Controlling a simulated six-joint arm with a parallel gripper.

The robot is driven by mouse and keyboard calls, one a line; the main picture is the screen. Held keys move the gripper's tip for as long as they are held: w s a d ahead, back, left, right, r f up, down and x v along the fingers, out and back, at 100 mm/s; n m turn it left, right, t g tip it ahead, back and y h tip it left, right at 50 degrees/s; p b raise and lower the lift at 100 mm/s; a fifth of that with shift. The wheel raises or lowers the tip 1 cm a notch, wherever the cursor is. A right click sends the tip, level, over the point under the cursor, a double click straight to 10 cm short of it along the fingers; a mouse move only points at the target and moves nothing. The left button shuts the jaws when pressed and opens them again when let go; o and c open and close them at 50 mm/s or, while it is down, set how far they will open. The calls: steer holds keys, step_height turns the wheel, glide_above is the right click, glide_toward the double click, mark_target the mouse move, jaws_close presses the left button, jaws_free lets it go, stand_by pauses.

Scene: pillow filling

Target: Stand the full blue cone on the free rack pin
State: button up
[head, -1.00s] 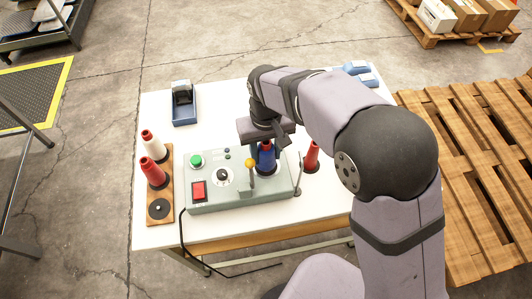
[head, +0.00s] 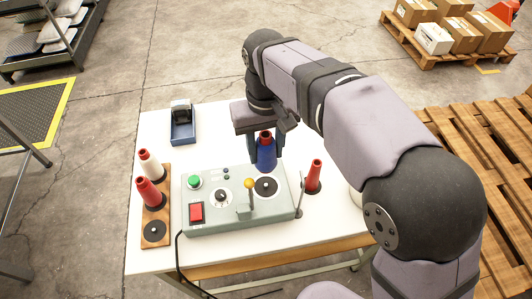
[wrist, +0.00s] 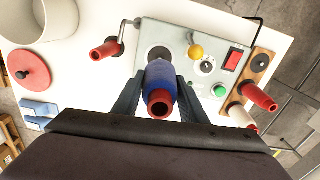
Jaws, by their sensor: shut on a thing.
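The blue cone (head: 266,155) has a red tip and is wound with blue thread. My gripper (head: 264,148) is shut on it and holds it upright just above and behind the winder's round black spindle plate (head: 266,187). In the wrist view the blue cone (wrist: 161,85) sits between the two dark fingers, its red tip facing the camera. The wooden rack (head: 155,238) at the left of the table bears a cone with white thread (head: 150,163) at the back and a red cone (head: 148,191) in the middle. Its front pin (head: 154,231) is bare.
The grey winder box (head: 225,215) has a green button, a red switch and a yellow-knobbed lever (head: 249,185) standing up between the cone and the rack. A red cone (head: 314,178) stands right of the box. A blue tray (head: 182,125) sits at the back left.

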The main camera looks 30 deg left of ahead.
steer(key=s+a+f+n+p, duration=0.25)
steer(key=s+a+p, duration=0.45)
steer(key=s+a, duration=0.5)
steer(key=s+a+f+n+p, duration=0.1)
steer(key=s+a+f+p, duration=0.1)
steer(key=s, duration=0.5)
steer(key=s+a+f+n+p, duration=0.2)
steer(key=s+a+f, duration=0.1)
steer(key=s, duration=0.4)
steer(key=shift+s+a, duration=0.3)
steer(key=shift+a, duration=0.55)
steer(key=shift+n, duration=0.25)
steer(key=shift+f+b, duration=1.25)
steer(key=shift+f, duration=0.95)
steer(key=shift+f+b, duration=0.45)
steer(key=shift+f, duration=0.2)
steer(key=shift+f, duration=0.3)
steer(key=shift+f+b, duration=0.4)
steer(key=shift+b, duration=0.1)
